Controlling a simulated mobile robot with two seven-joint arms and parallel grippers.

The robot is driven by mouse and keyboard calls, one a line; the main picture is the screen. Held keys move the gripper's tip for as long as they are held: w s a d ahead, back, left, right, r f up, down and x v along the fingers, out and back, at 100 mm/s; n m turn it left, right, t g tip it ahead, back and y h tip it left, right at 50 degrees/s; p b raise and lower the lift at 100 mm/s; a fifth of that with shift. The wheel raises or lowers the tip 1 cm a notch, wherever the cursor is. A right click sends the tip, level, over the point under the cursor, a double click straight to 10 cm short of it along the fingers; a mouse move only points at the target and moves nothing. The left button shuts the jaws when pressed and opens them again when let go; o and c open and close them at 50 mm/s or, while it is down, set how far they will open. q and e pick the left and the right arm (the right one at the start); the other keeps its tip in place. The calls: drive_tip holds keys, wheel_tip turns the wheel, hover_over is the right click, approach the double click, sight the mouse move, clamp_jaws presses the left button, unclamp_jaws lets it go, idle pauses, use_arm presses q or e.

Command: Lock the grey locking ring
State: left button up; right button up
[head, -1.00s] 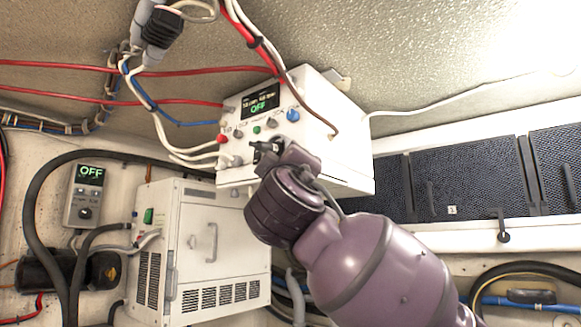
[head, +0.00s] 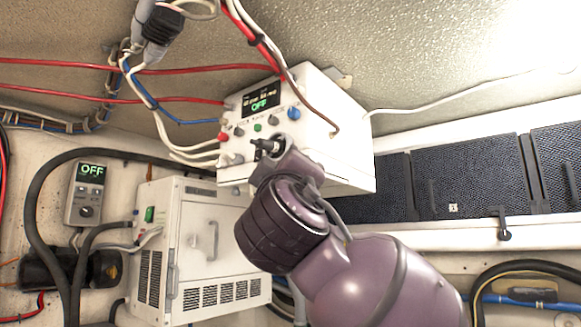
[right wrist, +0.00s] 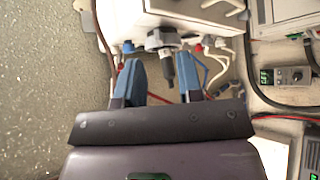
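In the right wrist view, a grey ring-shaped fitting (right wrist: 161,38), which looks like the grey locking ring, sits on the white box's underside-facing panel. A short black plug or stem (right wrist: 169,68) sticks out from it toward me. My right gripper (right wrist: 162,74) is open. Its two blue-grey fingers stand apart on either side of the black stem, with the ring just beyond the tips. In the head view, my right gripper (head: 268,149) is at the box's lower front and hides most of the ring area. My left gripper is not in view.
The white box (head: 345,150) has an OFF display, knobs and several cables. A white cabinet (head: 200,240) and a small grey OFF unit (head: 86,193) are at lower left. A grey-and-black cable connector (head: 160,27) hangs at upper left. Dark mesh panels (head: 465,177) line the right.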

drive_tip(key=v, duration=0.6)
drive_tip(key=shift+s, duration=0.1)
idle(0.4)
